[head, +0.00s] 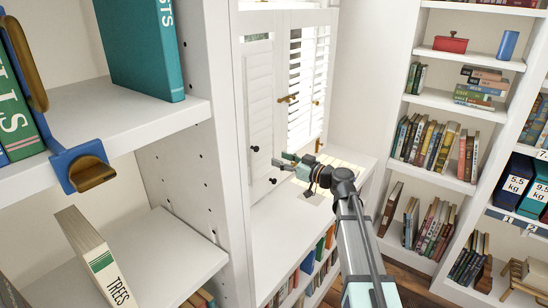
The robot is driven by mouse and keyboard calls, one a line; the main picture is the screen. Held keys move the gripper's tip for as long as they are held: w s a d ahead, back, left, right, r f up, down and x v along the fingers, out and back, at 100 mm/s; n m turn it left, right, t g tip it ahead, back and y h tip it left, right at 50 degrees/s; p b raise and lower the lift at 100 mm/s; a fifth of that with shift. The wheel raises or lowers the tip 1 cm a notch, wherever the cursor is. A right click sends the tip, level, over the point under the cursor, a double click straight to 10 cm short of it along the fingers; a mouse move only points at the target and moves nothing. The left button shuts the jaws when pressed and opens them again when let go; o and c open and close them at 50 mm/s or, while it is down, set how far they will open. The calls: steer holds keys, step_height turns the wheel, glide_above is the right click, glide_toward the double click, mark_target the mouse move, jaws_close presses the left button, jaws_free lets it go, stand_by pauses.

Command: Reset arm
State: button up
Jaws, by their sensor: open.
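My arm reaches up from the bottom of the head view, and my gripper (285,162) is at its far end, pointing left. It is open and I see nothing held in it. It appears in front of the white shuttered window (285,90) and above a low white counter (270,228). Small dark knobs on the shutter panel show just left of the fingers. I cannot tell the exact gap between the fingers and the panel.
A white bookcase (190,110) stands close on the left, with a teal book (140,45), a blue bracket (75,165) and a leaning "TREES" book (95,255). More bookshelves (440,98) fill the right, with blue weight-labelled boxes (515,183).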

steer(key=shift+s+d, duration=0.15)
steer(key=shift+d, duration=0.1)
